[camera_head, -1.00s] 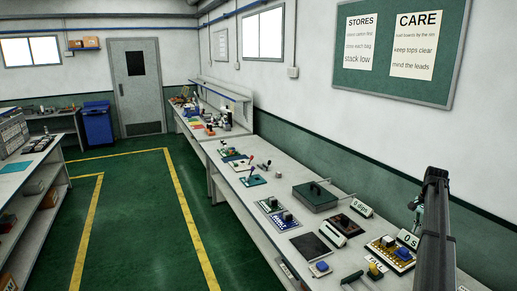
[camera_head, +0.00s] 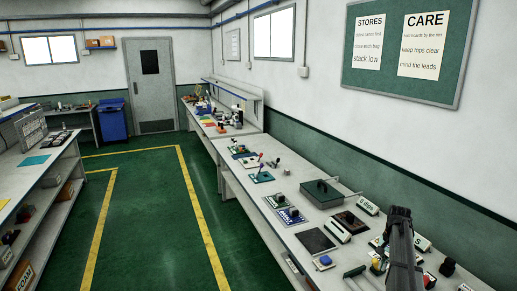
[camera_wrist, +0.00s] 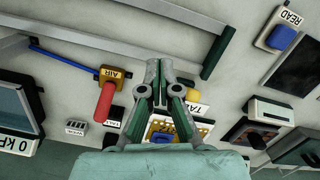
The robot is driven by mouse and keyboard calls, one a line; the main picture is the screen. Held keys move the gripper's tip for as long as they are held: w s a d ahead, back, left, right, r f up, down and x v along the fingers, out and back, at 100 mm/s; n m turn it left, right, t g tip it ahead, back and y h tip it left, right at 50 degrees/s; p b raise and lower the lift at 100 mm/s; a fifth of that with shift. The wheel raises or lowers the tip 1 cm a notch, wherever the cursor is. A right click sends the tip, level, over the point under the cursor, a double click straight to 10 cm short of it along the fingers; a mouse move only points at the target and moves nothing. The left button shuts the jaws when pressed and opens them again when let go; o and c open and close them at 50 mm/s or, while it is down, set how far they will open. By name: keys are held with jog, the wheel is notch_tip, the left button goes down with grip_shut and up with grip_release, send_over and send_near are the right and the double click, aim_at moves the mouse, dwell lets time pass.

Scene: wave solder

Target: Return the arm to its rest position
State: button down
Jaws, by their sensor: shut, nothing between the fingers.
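My gripper (camera_wrist: 157,68) shows in the wrist view with its two fingers closed together and nothing held between them. It is above the light grey bench (camera_wrist: 180,15). In the head view my dark arm rises at the lower right over the bench (camera_head: 245,185); the gripper itself is not clearly visible there. Behind the fingers in the wrist view is a blue and yellow fixture (camera_wrist: 202,127), partly hidden by my gripper.
A yellow AIR block (camera_wrist: 110,74) with a red lever is left of my fingers. A READ unit with a blue button (camera_wrist: 281,37) is at upper right. A green lidded box (camera_head: 321,192) stands on the bench. The floor aisle (camera_head: 155,215) is clear.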

jog(key=s+a+f+n, duration=0.3)
jog(key=s+a+f, duration=0.2)
jog(key=s+a, duration=0.45)
jog(key=s+a+f+n, duration=0.3)
jog(key=s+a+f, duration=0.3)
jog(key=a, duration=0.6)
jog(key=s+a+f+n, duration=0.4)
jog(key=s+a+f, duration=0.1)
jog(key=s+a, duration=0.55)
jog(key=s+f+g+b, duration=0.6)
jog(key=s+f+b, duration=0.4)
jog(key=s+f, duration=1.8)
jog(key=shift+s+a+h, duration=0.15)
jog(key=shift+s+h, duration=0.1)
jog(key=shift+h, duration=0.15)
